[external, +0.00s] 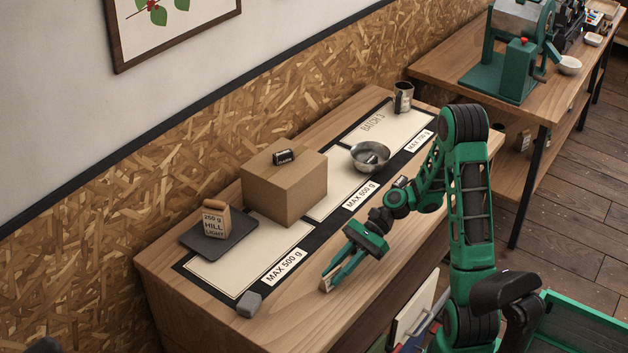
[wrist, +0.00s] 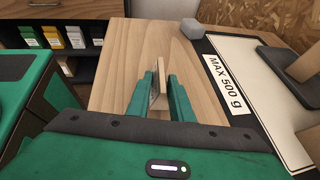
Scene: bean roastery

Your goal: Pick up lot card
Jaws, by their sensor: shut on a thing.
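The lot card, as I take it, is a small thin piece (external: 326,284) with a pale wood-coloured face. It stands upright at the front edge of the wooden counter, between my fingertips. In the wrist view the card (wrist: 162,72) shows its pale edge and a greyish side between the two green fingers. My gripper (external: 335,279) is shut on it, pointing down at the counter; it also shows in the wrist view (wrist: 161,92). Any writing on the card is hidden. I cannot tell whether its lower edge touches the counter.
A grey block (external: 249,304) sits at the counter's near corner. Behind are a dark tray (external: 225,246) with a "HILL LIGHT" bag (external: 216,222), a cardboard box (external: 285,190) with a small black item (external: 284,157) on top, a metal bowl (external: 369,155) and a can (external: 403,97).

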